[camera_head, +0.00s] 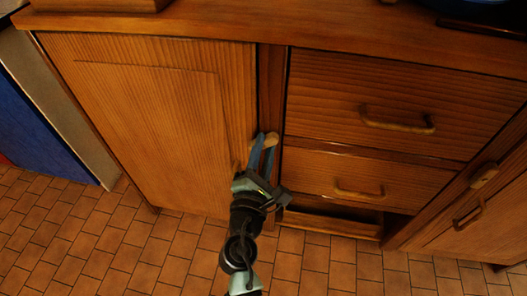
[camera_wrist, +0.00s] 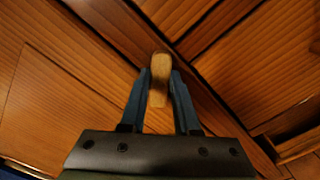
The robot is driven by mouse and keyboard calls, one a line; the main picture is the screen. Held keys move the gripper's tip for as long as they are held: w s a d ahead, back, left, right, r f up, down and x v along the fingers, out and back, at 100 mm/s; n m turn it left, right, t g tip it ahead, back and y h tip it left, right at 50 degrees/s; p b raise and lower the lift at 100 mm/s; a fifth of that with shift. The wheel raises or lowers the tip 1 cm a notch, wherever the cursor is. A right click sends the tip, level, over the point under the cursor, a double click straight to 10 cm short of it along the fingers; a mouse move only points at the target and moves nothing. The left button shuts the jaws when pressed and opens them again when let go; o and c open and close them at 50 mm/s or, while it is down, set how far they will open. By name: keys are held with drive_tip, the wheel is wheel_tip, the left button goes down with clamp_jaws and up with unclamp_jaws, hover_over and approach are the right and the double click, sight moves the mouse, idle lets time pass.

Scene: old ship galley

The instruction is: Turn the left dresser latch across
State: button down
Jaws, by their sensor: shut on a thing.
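The left dresser latch (camera_wrist: 160,76) is a light wooden block with rounded ends. In the wrist view it sits between the two blue fingers of my gripper (camera_wrist: 160,88), which touch its sides. In the head view the latch (camera_head: 271,138) shows at the fingertips, beside the right edge of the left door (camera_head: 150,110). My gripper (camera_head: 263,150) reaches up to it from below, shut on it. The left door looks closed. The latch's lower part is partly hidden by the fingers in the head view.
Two drawers with wooden handles, the upper drawer (camera_head: 400,95) and the lower drawer (camera_head: 350,178), are right of the latch. Another latch (camera_head: 484,175) sits by the right door (camera_head: 490,215). The dresser top (camera_head: 220,22) overhangs above. Tiled floor (camera_head: 110,240) lies clear in front.

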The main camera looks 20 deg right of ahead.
drive_tip(key=m+b, duration=0.1)
drive_tip(key=m, duration=0.1)
drive_tip(key=m+b, duration=0.1)
drive_tip(key=m, duration=0.1)
drive_tip(key=shift+s+f+m, duration=0.1)
drive_tip(key=shift+f+m, duration=0.2)
drive_tip(key=shift+f, duration=0.05)
drive_tip(key=shift+m+b, duration=1.1)
drive_tip(key=shift+m, duration=0.5)
drive_tip(key=c, duration=0.6)
unclamp_jaws()
drive_tip(key=shift+r, duration=0.1)
drive_tip(key=shift+c, duration=0.2)
drive_tip(key=p+v, duration=0.1)
drive_tip(key=v, duration=1.2)
